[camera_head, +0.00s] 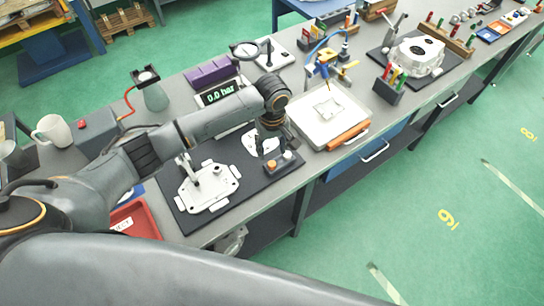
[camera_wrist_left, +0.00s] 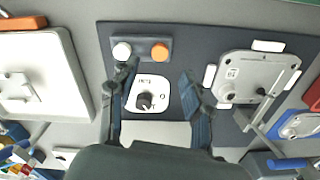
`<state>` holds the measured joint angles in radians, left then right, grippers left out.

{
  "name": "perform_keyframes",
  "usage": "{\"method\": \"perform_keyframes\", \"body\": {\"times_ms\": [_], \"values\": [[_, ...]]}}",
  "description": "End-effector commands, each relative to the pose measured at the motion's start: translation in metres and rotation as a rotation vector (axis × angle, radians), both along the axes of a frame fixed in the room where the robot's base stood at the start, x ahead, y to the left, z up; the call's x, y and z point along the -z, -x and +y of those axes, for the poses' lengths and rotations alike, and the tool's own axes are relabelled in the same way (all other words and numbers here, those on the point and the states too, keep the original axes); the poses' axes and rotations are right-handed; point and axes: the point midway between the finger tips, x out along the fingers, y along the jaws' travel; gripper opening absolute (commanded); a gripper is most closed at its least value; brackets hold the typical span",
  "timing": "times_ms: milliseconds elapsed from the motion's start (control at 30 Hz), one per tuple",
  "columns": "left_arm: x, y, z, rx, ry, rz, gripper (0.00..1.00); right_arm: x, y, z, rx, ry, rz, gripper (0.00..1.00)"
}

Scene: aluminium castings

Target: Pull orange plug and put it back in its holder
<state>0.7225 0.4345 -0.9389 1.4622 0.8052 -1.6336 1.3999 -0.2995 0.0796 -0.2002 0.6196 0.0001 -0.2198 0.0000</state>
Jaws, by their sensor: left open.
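A white aluminium casting (camera_head: 208,187) lies on the dark mat, and it also shows in the left wrist view (camera_wrist_left: 245,75). The orange plug (camera_wrist_left: 160,51) is at a small black holder block (camera_wrist_left: 140,47), beside a white plug (camera_wrist_left: 121,51). In the head view the orange plug (camera_head: 271,166) is on the same block (camera_head: 285,164), near the mat's right end. My left gripper (camera_head: 268,148) points down above the mat; in its wrist view the fingers (camera_wrist_left: 158,80) are apart, with nothing between them. They frame a white plate with a black knob (camera_wrist_left: 145,100) below. My right gripper is not in view.
A white tray (camera_head: 305,128) with an orange handle stands right of the mat. A red bin (camera_head: 140,220) is at the left, and a pressure display (camera_head: 218,93) is behind. Another casting (camera_head: 416,56) and tools stand further right. The bench front edge is close to the mat.

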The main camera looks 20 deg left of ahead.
Motion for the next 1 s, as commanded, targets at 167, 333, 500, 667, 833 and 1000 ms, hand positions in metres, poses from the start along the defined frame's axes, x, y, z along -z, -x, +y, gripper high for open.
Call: {"method": "perform_keyframes", "body": {"times_ms": [167, 333, 500, 667, 833, 1000], "values": [[-0.033, -0.001, 0.0, 0.0, 0.0, -0.003, 0.49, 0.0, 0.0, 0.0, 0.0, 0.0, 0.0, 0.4], [-0.048, 0.0, 0.0, -0.001, -0.001, -0.001, 0.49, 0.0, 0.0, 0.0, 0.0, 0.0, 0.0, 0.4], [-0.051, 0.0, 0.0, 0.0, -0.001, 0.0, 0.49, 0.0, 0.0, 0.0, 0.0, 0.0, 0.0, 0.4], [-0.05, 0.0, 0.0, 0.0, -0.001, 0.0, 0.49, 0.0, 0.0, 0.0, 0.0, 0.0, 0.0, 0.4], [-0.05, 0.0, 0.0, 0.0, -0.001, 0.0, 0.49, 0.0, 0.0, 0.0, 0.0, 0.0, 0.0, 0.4], [-0.05, 0.0, 0.0, 0.0, -0.001, 0.001, 0.49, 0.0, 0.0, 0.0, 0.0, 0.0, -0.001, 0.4]]}}
